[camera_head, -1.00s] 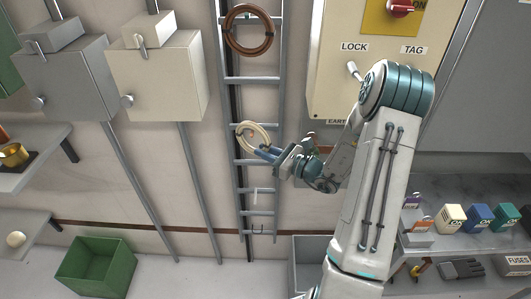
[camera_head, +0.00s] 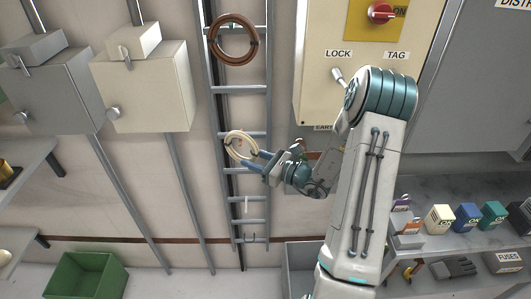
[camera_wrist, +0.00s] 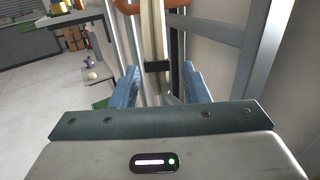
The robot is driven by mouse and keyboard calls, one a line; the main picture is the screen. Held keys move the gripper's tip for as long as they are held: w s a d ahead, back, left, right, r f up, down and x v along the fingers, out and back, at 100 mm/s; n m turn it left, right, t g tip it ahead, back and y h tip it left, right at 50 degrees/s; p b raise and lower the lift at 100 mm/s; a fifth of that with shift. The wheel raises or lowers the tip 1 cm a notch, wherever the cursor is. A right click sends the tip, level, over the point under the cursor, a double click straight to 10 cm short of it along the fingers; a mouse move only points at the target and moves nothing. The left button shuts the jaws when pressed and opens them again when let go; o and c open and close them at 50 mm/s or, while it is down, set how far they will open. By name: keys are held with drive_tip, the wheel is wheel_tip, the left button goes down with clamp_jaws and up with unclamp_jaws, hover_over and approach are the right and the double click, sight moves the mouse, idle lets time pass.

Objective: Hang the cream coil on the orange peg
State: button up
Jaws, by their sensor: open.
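The cream coil (camera_head: 229,152) is a pale ring at the ladder rack in the head view. In the wrist view the coil (camera_wrist: 152,35) stands edge-on with a black band around it. My gripper (camera_head: 258,160) is at the coil's lower right side. Its blue fingers (camera_wrist: 161,88) are open, one on each side of the coil's lower part, with gaps visible. An orange piece, apparently the orange peg (camera_wrist: 178,4), crosses at the coil at the top of the wrist view. Whether the coil rests on it is hard to tell.
A brown coil (camera_head: 221,53) hangs higher on the ladder (camera_head: 240,90). A white peg (camera_head: 247,204) and a dark hook (camera_head: 250,237) sit lower. The cream switch box (camera_head: 318,90) is right of the ladder. A shelf (camera_head: 440,190) with padlocks lies below right.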

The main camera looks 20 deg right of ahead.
sight(259, 149)
drive_tip(key=r, duration=0.4)
drive_tip(key=shift+s+d+r+b, duration=0.1)
drive_tip(key=shift+d+r+b, duration=0.1)
drive_tip(key=shift+b, duration=0.15)
drive_tip(key=s+d+r+b, duration=0.1)
drive_tip(key=s+d+r, duration=0.5)
drive_tip(key=d, duration=0.3)
drive_tip(key=shift+s+r, duration=0.25)
drive_tip(key=shift+s, duration=0.05)
